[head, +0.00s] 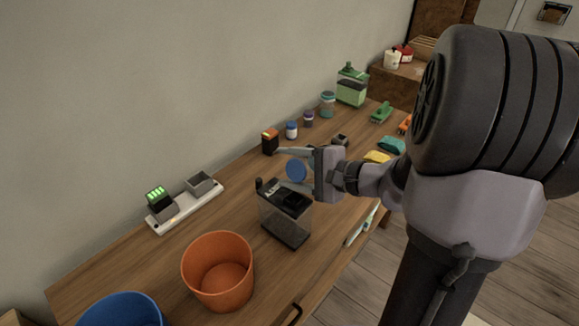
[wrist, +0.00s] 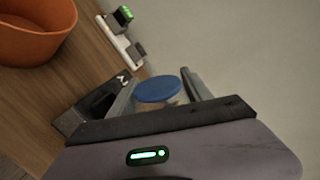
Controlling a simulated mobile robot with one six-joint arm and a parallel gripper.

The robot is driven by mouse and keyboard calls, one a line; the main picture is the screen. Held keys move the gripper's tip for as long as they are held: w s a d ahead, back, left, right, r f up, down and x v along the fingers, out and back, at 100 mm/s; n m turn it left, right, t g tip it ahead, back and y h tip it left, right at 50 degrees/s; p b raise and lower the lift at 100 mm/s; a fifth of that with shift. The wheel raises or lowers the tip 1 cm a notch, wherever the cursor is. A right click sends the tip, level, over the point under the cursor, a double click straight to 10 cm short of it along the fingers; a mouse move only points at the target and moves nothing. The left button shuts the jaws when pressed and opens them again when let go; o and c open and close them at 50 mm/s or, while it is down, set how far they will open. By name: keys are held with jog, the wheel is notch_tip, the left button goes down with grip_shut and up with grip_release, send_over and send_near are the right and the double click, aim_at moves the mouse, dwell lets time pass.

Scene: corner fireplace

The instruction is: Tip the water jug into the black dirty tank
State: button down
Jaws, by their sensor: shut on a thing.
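The black dirty tank (head: 282,216), a dark box with see-through grey walls and a black top, stands on the wooden table near its middle. My gripper (head: 298,160) is just above and behind it, apart from it, shut on what seems to be the water jug. Only a round blue disc (head: 297,171) of the held thing shows clearly; its body is too faint or hidden to make out, so its tilt and contents cannot be told. In the wrist view the same blue disc (wrist: 158,90) lies between the fingers (wrist: 160,92), and a dark tank corner (wrist: 95,100) shows at left.
An orange bucket (head: 217,270) and a blue bucket (head: 122,310) stand at the near left. A white charging strip (head: 187,208) lies by the wall. Some bare table lies left of the dark tank.

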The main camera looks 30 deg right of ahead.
jog(key=shift+f, duration=0.1)
jog(key=shift+f, duration=0.2)
jog(key=shift+n, duration=0.3)
dwell(0.3)
jog(key=shift+f+h, duration=0.25)
jog(key=shift+h, duration=0.05)
jog(key=shift+f+n, duration=0.15)
jog(key=shift+n, duration=0.15)
jog(key=shift+d+f, duration=0.1)
jog(key=shift+f, duration=0.05)
jog(key=shift+n, duration=0.3)
jog(key=shift+f+h, duration=0.3)
jog(key=shift+f+n, duration=0.1)
jog(key=shift+n, duration=0.2)
